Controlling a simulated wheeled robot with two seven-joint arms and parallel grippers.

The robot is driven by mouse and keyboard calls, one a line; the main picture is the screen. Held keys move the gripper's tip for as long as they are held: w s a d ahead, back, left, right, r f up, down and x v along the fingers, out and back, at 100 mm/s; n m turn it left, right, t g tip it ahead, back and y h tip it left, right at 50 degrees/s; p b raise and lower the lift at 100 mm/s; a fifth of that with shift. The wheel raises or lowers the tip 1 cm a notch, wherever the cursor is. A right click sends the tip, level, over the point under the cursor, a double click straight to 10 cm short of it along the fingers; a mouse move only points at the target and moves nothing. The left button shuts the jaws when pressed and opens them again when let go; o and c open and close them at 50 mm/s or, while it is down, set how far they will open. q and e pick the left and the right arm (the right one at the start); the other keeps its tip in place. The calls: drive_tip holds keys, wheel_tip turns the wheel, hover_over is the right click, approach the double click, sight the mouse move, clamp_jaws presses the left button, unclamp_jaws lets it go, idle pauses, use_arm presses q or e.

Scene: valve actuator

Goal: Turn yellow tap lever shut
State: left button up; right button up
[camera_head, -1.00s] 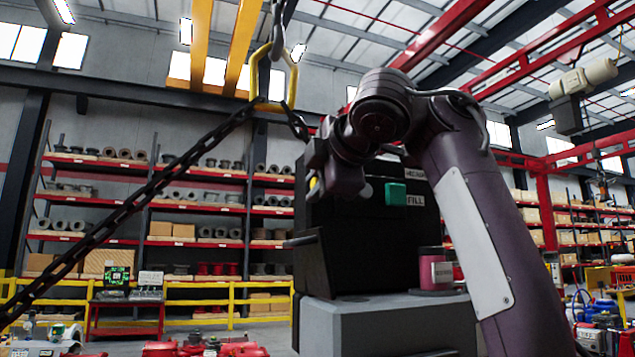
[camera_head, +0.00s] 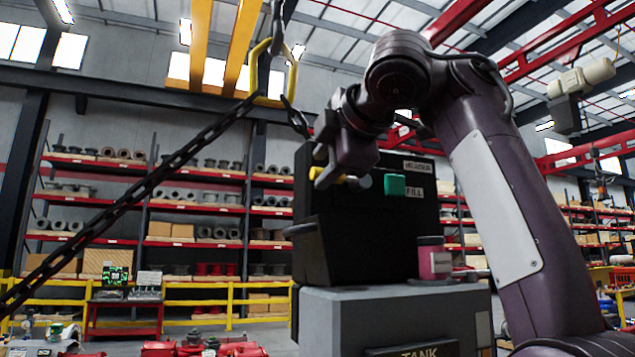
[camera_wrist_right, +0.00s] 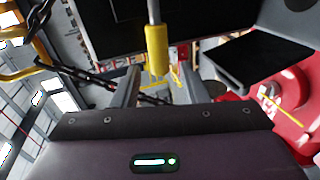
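The yellow tap lever (camera_head: 350,181) sits on the front of a black box-shaped unit (camera_head: 398,230), left of the green FILL button (camera_head: 395,184). It points left from a grey pivot and is partly hidden by my gripper. In the right wrist view the lever's yellow grip (camera_wrist_right: 157,48) hangs from a grey stem. My right gripper (camera_head: 322,168) is at the lever. In the wrist view its fingers (camera_wrist_right: 160,78) stand apart, with the grip's end at the gap between them. Contact with the fingers is not clear. My left gripper is not in view.
A dark pink jar (camera_head: 434,260) stands on the grey tank (camera_head: 395,320). A black chain (camera_head: 150,180) slants across the left. Stocked shelves stand behind.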

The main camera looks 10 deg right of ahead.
drive_tip(key=b+v, duration=0.1)
drive_tip(key=v, duration=0.3)
idle(0.6)
